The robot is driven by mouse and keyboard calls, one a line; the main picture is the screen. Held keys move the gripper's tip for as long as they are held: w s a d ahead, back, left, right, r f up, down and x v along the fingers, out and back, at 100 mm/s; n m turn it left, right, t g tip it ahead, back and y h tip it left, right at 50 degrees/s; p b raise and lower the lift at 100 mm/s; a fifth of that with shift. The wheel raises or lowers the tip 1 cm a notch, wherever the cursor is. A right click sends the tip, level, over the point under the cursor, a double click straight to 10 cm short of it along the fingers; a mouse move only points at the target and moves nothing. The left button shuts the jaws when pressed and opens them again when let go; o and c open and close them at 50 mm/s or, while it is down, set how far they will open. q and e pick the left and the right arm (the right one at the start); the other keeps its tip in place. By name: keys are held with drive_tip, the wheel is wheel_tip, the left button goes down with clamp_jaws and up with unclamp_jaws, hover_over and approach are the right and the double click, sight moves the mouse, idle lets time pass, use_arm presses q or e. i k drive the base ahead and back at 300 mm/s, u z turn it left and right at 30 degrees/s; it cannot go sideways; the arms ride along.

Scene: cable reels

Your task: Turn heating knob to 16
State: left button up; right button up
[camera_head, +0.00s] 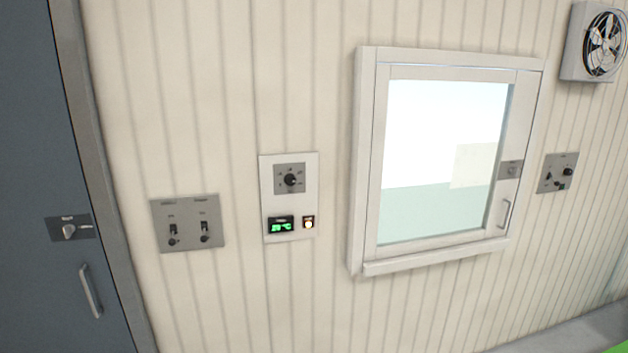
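The heating panel (266,190) is a white plate on the ribbed wall, between a grey switch panel and the window. Its black knob (291,180) sits on a grey dial plate with small marks around it; the marks and the pointer are too small to read. Below it, a small display (281,226) glows green with digits and °C; I cannot read the digits surely. A lit white button (308,223) is to the right of the display. Neither of my grippers is in view, and nothing touches the knob.
A grey panel with two switches (187,223) is left of the heating panel. A blue-grey door (40,150) with a handle is at far left. A framed window (440,150), another small control panel (558,173) and a fan (600,42) are to the right.

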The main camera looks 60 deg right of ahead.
sight(289, 179)
drive_tip(key=z, duration=0.8)
drive_tip(key=i, duration=0.85)
drive_tip(key=z, duration=1)
